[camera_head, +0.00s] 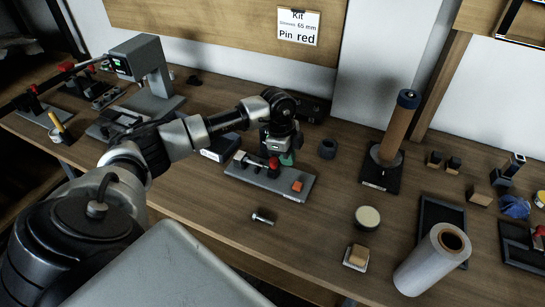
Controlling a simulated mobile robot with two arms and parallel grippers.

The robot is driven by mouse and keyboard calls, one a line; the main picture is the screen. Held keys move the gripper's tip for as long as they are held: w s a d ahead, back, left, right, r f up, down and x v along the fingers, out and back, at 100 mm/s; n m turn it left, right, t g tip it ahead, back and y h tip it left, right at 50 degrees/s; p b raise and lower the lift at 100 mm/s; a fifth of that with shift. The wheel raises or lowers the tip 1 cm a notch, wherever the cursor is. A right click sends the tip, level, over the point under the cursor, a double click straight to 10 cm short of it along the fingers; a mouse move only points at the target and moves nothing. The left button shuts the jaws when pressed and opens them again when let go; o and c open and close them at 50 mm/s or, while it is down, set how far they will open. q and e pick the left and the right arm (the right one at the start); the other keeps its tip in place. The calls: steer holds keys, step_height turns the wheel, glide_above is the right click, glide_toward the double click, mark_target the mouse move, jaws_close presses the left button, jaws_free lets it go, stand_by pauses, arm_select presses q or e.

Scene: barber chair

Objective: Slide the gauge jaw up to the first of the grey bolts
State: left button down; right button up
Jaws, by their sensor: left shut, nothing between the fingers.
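A small gauge with a grey base plate (288,187) lies on the bench near the middle. A red piece (273,163) stands on it below my gripper, and an orange-red block (297,186) sits near its right end. I cannot tell for sure which part is the jaw. A silver-grey bolt (262,219) lies on the bench in front of the gauge, apart from it. My left gripper (284,158) points down over the gauge, shut and empty. It hides part of the gauge, and I cannot tell whether it touches it. My right gripper is not in view.
A dark hex nut (328,148) stands right of the gauge. Farther right are a brown roll on a black stand (394,142), a round tin (367,217), a small wooden block (357,256) and a white roll (431,262). Bare wood lies around the bolt.

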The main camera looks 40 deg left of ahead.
arm_select(q)
step_height(320, 180, up, 6)
steer(key=p, duration=0.4)
steer(key=shift+f, duration=0.1)
